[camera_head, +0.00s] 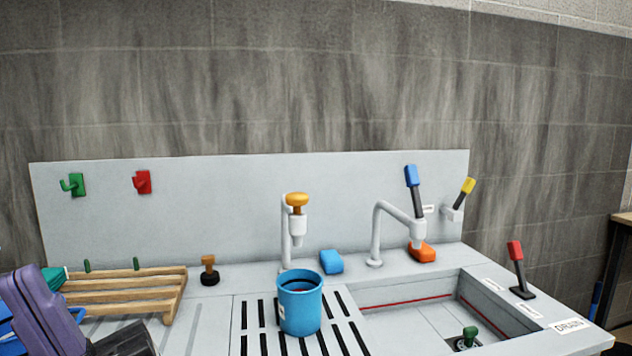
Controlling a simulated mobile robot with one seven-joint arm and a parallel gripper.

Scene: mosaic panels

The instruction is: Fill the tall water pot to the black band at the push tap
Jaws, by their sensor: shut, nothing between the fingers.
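The tall blue pot (300,312) stands upright on the slotted drain grid (262,344), left of the sink basin. Its open mouth shows a dark area inside. I cannot tell whether this is the black band, shadow or water. The push tap (297,228), a white post with an orange knob on top, stands behind it. Its spout is above and behind the pot's rim, and no stream of water shows. My gripper's fingers are not in view. A purple and dark body at the lower left looks like part of my arm.
A lever tap (390,225) with a blue handle is over the basin (420,325), which has a red line. A blue sponge (331,262), orange sponge (422,253), brush (209,270) and wooden rack (125,288) sit around. A red lever (517,262) stands right.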

